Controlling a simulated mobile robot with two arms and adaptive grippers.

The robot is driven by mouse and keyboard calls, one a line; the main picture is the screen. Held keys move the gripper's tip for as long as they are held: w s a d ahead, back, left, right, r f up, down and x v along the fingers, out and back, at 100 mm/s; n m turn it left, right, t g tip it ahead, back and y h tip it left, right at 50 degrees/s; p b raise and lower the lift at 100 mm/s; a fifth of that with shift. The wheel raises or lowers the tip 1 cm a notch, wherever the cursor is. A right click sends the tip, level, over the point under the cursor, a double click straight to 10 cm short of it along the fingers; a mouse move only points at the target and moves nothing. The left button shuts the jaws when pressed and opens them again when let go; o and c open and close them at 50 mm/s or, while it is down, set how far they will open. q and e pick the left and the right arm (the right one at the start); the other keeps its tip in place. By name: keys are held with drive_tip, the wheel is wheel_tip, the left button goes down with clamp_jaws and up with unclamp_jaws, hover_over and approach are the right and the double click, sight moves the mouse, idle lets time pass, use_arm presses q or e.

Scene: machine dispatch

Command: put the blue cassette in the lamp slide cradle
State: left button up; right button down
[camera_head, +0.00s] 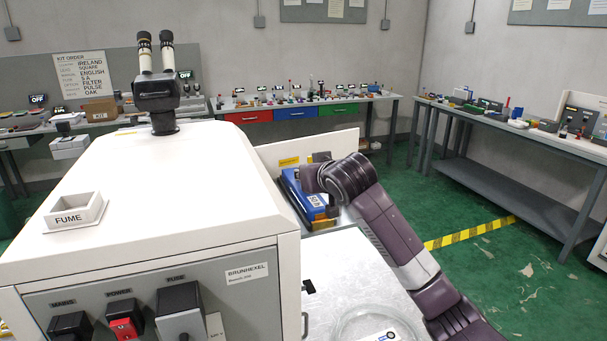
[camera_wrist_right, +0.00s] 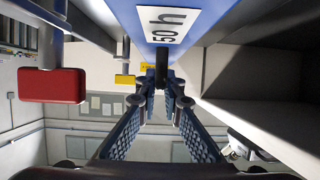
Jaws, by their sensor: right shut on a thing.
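The blue cassette (camera_head: 303,196) is behind the right side of the white machine, partly hidden by my right arm. In the right wrist view its blue body (camera_wrist_right: 208,12) fills the top, with a white label reading "50 h". My right gripper (camera_wrist_right: 166,88) is shut on a dark, narrow part at the cassette's end. In the head view the gripper's fingers are mostly hidden by the wrist and the cassette. I cannot pick out the lamp slide cradle for certain. My left gripper is not in view.
A pale bench top (camera_head: 350,270) with a round clear dish (camera_head: 375,325) lies below my right arm. A red block (camera_wrist_right: 52,86) hangs close left in the wrist view.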

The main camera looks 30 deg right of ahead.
drive_tip(key=shift+r, duration=0.15)
drive_tip(key=shift+f, duration=0.3)
idle(0.5)
drive_tip(key=c, duration=2)
unclamp_jaws()
drive_tip(key=shift+f, duration=0.2)
drive_tip(key=v, duration=1.2)
drive_tip(key=shift+s+r, duration=0.1)
